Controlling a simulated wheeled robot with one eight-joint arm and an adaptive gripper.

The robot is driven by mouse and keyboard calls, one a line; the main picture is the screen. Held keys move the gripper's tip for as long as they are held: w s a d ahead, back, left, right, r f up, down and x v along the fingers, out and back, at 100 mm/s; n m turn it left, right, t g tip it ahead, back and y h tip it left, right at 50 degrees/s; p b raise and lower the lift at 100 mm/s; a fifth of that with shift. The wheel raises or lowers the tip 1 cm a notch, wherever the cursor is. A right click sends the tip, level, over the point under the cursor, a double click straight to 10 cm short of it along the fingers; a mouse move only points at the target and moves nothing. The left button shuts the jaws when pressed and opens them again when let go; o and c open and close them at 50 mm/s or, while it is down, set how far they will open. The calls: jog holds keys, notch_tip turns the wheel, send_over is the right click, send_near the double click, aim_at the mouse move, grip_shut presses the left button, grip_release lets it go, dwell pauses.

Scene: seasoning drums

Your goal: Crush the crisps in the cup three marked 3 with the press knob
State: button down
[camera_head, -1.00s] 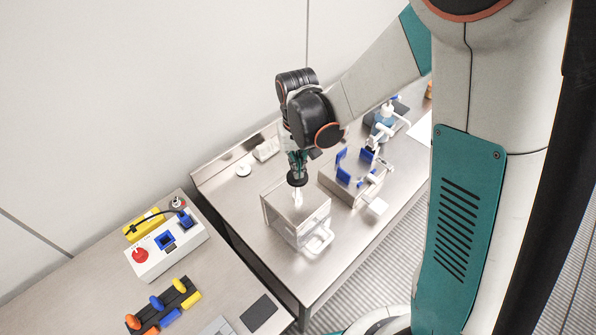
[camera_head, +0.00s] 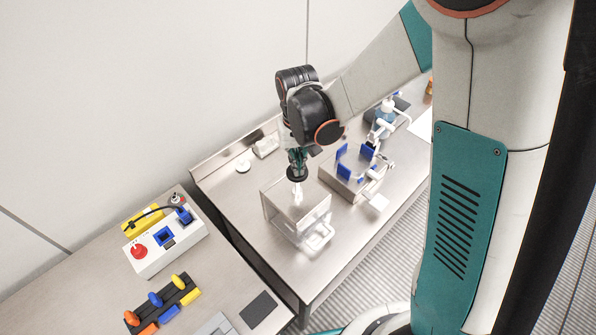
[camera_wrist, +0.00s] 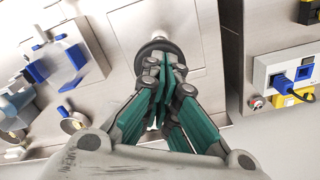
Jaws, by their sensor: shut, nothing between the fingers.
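The press knob (camera_head: 297,173) is a black disc on top of a white rod that runs down to a steel box (camera_head: 283,220) with an open or clear front and a pale handle. My gripper (camera_head: 297,158) is shut with empty fingers pointing down right over the knob, touching it or very close. In the wrist view the closed green fingertips (camera_wrist: 163,62) overlap the black round knob (camera_wrist: 150,47). I cannot make out the cup marked 3 or any crisps; the inside of the box is not clear.
A steel fixture with blue jaws (camera_head: 343,172) stands right of the box, with a bottle (camera_head: 387,118) behind it. A left-hand table holds a white control box (camera_head: 150,262) with a red button and coloured levers (camera_head: 165,300). The steel table front is clear.

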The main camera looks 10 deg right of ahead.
jog(key=shift+f+b, duration=2.75)
jog(key=shift+f, duration=0.4)
jog(key=shift+r, duration=0.25)
jog(key=shift+r+p, duration=2.3)
jog(key=shift+r, duration=1.3)
jog(key=shift+f, duration=0.15)
jog(key=shift+f+b, duration=3.4)
jog(key=shift+f, duration=0.3)
jog(key=shift+r, duration=0.1)
